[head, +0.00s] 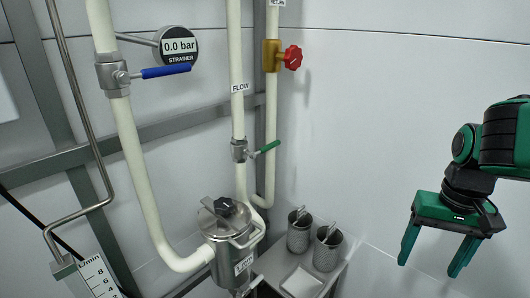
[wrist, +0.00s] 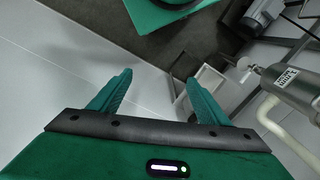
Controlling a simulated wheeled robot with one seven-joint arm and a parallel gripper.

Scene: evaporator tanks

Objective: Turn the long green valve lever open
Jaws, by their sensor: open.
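The green valve lever (head: 267,147) sits on a metal valve body (head: 239,150) on the middle cream pipe, below the FLOW label, in the head view. It sticks out to the right and slightly up, across the pipe. My gripper (head: 432,262) is at the far right of the head view, open and empty, pointing down, well apart from the lever. In the wrist view my gripper's two green fingers (wrist: 152,92) are spread with nothing between them. I cannot make out the green lever in the wrist view.
A blue lever (head: 166,71) is on the left pipe near a 0.0 bar gauge (head: 179,46). A red knob (head: 293,57) is on the right pipe. The strainer pot (head: 226,250) stands below, beside two mesh baskets (head: 327,250) on a shelf. The space before the right wall is clear.

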